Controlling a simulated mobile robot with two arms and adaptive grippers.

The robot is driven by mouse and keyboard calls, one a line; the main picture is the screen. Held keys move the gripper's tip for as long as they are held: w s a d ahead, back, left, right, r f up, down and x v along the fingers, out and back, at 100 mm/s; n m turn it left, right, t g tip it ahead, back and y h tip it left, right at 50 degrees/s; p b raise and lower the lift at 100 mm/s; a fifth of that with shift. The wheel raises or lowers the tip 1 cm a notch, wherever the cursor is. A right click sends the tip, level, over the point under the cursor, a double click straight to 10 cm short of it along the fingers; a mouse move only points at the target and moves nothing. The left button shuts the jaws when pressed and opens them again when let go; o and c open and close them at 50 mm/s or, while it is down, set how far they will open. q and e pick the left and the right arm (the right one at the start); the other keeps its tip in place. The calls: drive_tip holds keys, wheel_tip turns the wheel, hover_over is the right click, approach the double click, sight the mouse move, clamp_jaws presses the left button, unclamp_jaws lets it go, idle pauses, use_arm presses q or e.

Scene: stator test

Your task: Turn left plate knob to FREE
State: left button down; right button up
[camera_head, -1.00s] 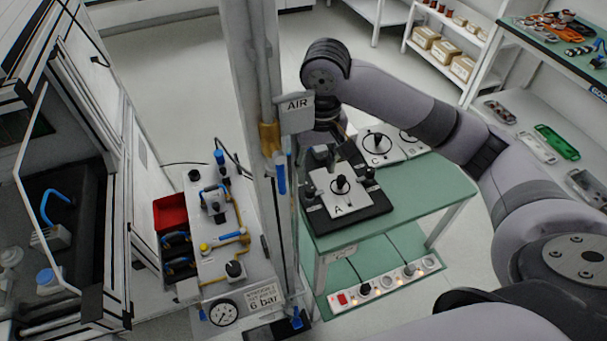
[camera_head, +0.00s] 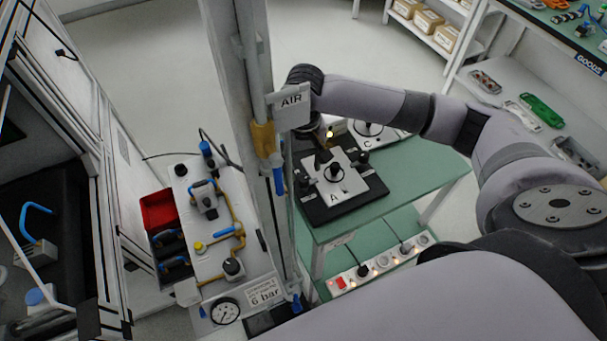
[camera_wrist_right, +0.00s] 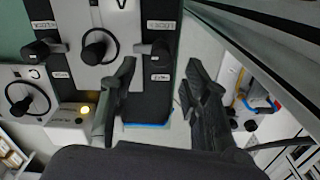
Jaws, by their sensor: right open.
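A light plate marked A (camera_head: 352,183) with a central black knob lies on a black base (camera_head: 340,207) on the green bench. A small black left plate knob (camera_head: 303,180) sits at the base's left edge; a matching right knob (camera_head: 362,157) is opposite. In the wrist view the plate is upside down, so the left knob (camera_wrist_right: 160,50) shows at picture right, between small labels too blurred to read surely. My right gripper (camera_wrist_right: 160,66) is open and empty, its fingertips either side of that knob in the picture; contact is not visible. It is partly hidden in the head view (camera_head: 322,156). My left gripper is not in view.
A grey post with an AIR sign (camera_head: 291,99) stands close left of the bench. Plate C (camera_head: 385,138) lies behind plate A. A pneumatic panel with a gauge (camera_head: 225,311) is at left. A power strip (camera_head: 380,265) lies on the lower shelf.

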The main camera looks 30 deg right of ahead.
sight(304, 178)
wheel_tip(304, 178, down, 4)
drive_tip(key=shift+f, duration=0.65)
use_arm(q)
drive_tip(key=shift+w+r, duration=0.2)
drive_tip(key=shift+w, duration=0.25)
use_arm(e)
drive_tip(key=shift+c, duration=0.5)
clamp_jaws()
